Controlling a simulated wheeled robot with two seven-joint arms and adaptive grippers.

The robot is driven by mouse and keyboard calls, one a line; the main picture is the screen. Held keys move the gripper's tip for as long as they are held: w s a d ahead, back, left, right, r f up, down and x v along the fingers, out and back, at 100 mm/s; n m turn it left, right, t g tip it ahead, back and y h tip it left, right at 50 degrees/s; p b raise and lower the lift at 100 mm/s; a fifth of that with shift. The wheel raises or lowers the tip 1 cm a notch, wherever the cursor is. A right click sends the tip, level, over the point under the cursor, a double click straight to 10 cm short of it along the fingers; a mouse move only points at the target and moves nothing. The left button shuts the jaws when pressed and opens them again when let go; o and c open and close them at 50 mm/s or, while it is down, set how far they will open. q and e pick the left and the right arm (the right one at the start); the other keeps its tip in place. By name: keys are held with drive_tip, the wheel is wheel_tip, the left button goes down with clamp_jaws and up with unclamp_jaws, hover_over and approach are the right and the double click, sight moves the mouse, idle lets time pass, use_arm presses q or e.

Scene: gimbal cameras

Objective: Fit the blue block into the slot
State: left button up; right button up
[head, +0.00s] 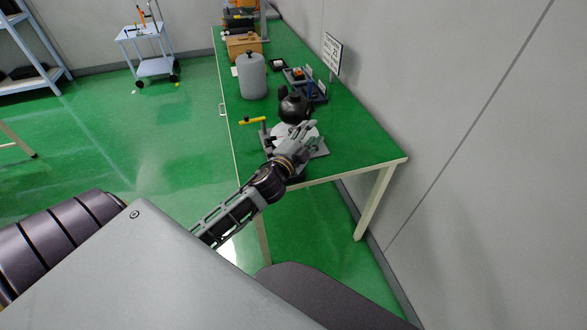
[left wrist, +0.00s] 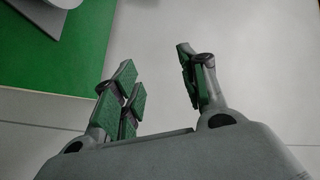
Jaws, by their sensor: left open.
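A small blue piece (head: 311,88) shows in the dark tray (head: 320,97) on the green-topped table in the head view. I cannot tell whether it is the blue block, and I cannot make out the slot. My left gripper (head: 312,133) is open over the near end of the table, in front of a round white disc on a grey plate, and partly hides them. In the left wrist view my left gripper (left wrist: 160,72) has its green-padded fingers spread, with only pale wall or floor between them. My right gripper is not in view.
A black round pot (head: 295,109) stands just beyond my left gripper. A yellow-ended tool (head: 252,120) lies left of it. The wall (head: 450,110) closes the right side.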

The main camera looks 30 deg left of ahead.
use_arm(q)
drive_tip(key=d+r+m+g+h, duration=0.3)
drive_tip(key=d+r+m+h, duration=0.65)
drive_tip(key=m+h, duration=0.7)
drive_tip(key=s+a+f+m+g+y, duration=0.25)
drive_tip(key=f+m+g, duration=0.2)
drive_tip(key=m, duration=0.25)
drive_tip(key=s+a+f+m+g+y, duration=0.1)
drive_tip(key=f+m+g+y, duration=0.3)
drive_tip(key=m, duration=0.3)
drive_tip(key=s+a+f+m+g+y, duration=0.15)
drive_tip(key=a+g+y, duration=0.4)
drive_tip(key=a, duration=0.85)
wheel_tip(320, 180, down, 8)
drive_tip(key=w+d+t+y, duration=0.1)
drive_tip(key=w+d+t, duration=0.1)
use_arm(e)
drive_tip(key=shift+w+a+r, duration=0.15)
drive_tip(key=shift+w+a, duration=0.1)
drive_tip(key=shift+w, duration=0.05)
